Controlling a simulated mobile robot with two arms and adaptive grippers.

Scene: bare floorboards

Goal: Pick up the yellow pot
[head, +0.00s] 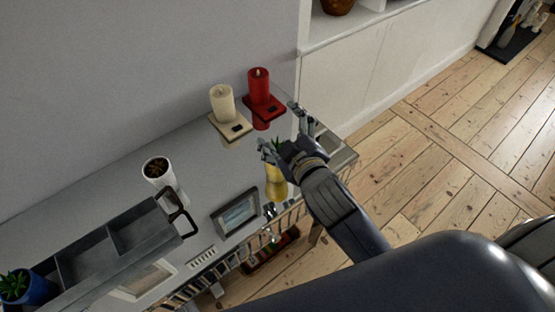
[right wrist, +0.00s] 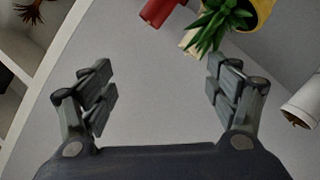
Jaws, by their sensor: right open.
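The yellow pot (head: 276,188) stands on the grey shelf top in the head view, partly hidden behind my right gripper. It holds a spiky green plant (head: 277,145). In the right wrist view the yellow pot (right wrist: 264,12) is cut off at the top right edge, with its plant (right wrist: 215,25) leaning toward the middle. My right gripper (head: 280,127) is open and over the pot's area in the head view; in the right wrist view (right wrist: 155,82) its fingers are wide apart with nothing between them. The pot is apart from the fingers there. My left gripper is not in view.
A red candle (head: 260,85) and a cream candle (head: 222,103) stand behind the gripper. A white pot (head: 158,172), a grey tray (head: 78,268), a blue pot (head: 22,290) and a picture frame (head: 238,214) are to the left. Floorboards (head: 420,170) lie clear at right.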

